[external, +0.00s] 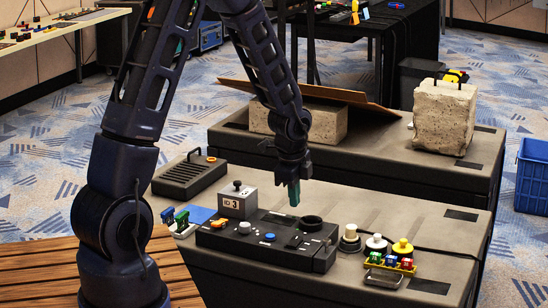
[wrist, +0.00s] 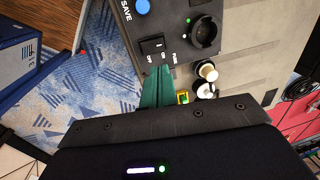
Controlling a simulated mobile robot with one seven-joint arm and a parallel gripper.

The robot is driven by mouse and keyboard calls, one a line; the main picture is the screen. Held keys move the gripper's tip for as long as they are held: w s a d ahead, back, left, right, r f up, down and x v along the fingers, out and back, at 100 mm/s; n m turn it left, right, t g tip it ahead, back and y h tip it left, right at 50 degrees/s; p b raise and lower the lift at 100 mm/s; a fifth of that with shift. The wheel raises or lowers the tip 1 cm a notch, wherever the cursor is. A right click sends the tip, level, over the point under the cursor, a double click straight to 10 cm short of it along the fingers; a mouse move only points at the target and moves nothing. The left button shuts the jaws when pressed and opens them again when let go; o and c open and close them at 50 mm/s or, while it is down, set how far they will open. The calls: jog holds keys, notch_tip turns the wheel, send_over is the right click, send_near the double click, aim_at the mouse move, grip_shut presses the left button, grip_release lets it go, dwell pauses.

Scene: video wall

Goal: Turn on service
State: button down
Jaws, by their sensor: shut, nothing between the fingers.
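A black control panel (external: 268,240) lies on the grey case in the external view. I see no readable "service" label. My gripper (external: 293,192) points down above the panel, apart from it. Its teal fingertips (wrist: 157,85) are shut together and empty, and in the wrist view they appear just below the switch.
White and yellow knobs (external: 376,244) and a yellow tray of small coloured parts (external: 390,264) stand right of the panel. A box marked 3 (external: 238,200) stands behind its left end. A concrete block (external: 443,117) and a leaning board (external: 318,94) are on the case behind.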

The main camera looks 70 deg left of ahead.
aim_at(297, 240)
jog(key=f, duration=0.6)
jog(key=w+a+f, duration=0.1)
jog(key=f, duration=0.3)
jog(key=shift+w+a, duration=0.1)
jog(key=shift+a, duration=0.05)
jog(key=shift+f, duration=0.15)
dwell(0.4)
jog(key=shift+s+d, duration=0.55)
jog(key=shift+d, duration=0.05)
jog(key=shift+r, duration=0.2)
notch_tip(297, 240, up, 14)
jog(key=s+d, duration=0.1)
jog(key=shift+s+d, duration=0.25)
jog(key=shift+s, duration=0.05)
dwell(0.4)
